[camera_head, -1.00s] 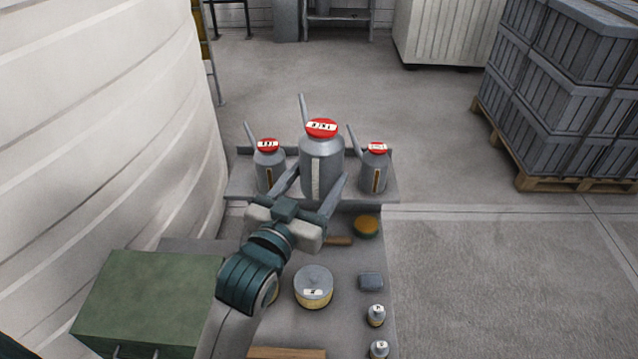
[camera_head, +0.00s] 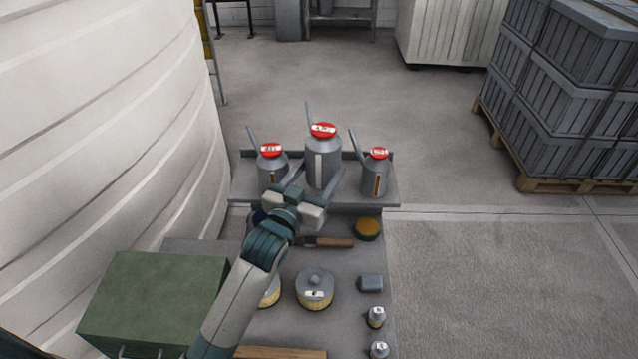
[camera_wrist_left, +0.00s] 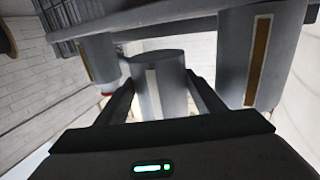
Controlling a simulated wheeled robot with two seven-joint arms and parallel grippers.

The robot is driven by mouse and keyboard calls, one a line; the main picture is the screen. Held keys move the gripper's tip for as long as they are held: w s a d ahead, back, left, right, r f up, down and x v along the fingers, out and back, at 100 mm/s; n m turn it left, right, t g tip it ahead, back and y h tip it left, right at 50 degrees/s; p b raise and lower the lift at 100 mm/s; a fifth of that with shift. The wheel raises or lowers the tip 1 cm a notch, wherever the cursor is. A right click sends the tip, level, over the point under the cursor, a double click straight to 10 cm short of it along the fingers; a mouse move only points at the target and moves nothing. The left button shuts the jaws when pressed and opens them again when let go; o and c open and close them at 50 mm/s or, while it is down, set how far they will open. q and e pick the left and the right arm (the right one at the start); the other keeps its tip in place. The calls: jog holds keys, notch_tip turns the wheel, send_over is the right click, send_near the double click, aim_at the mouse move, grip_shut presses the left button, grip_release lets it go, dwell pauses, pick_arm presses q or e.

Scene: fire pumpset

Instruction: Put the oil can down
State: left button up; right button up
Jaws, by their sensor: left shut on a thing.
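My left gripper (camera_head: 305,185) is shut on the large grey oil can (camera_head: 323,165), which has a red top, a thin spout and a pale stripe. The can is roughly upright, between two smaller cans. In the left wrist view, which looks upside down, the oil can (camera_wrist_left: 160,85) is between my fingers and its base shows, apparently with a gap to the grey shelf (camera_wrist_left: 150,22). The head view shows the shelf (camera_head: 388,190) behind the bench; the gripper partly hides the can's lower part. My right gripper is not in view.
Smaller red-topped cans stand left (camera_head: 270,170) and right (camera_head: 375,178) of the held can, close to it. The bench in front holds a brush (camera_head: 335,242), a round tin (camera_head: 314,290) and small bottles. A green box (camera_head: 150,300) is at left, beside a white tank (camera_head: 100,130).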

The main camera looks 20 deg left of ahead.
aim_at(319, 185)
pick_arm(q)
jog(key=shift+f+p, duration=0.5)
jog(key=shift+f, duration=1.45)
jog(key=shift+f, duration=0.15)
jog(key=o, duration=1.4)
jog(key=shift+s+a+b, duration=0.2)
jog(key=shift+s+b, duration=0.3)
jog(key=shift+s, duration=1.5)
jog(key=shift+s+a+b, duration=0.25)
jog(key=shift+s+b, duration=0.2)
jog(key=shift+s, duration=1.55)
jog(key=shift+s+a+b, duration=0.2)
jog(key=shift+s+b, duration=0.3)
jog(key=shift+s, duration=1.5)
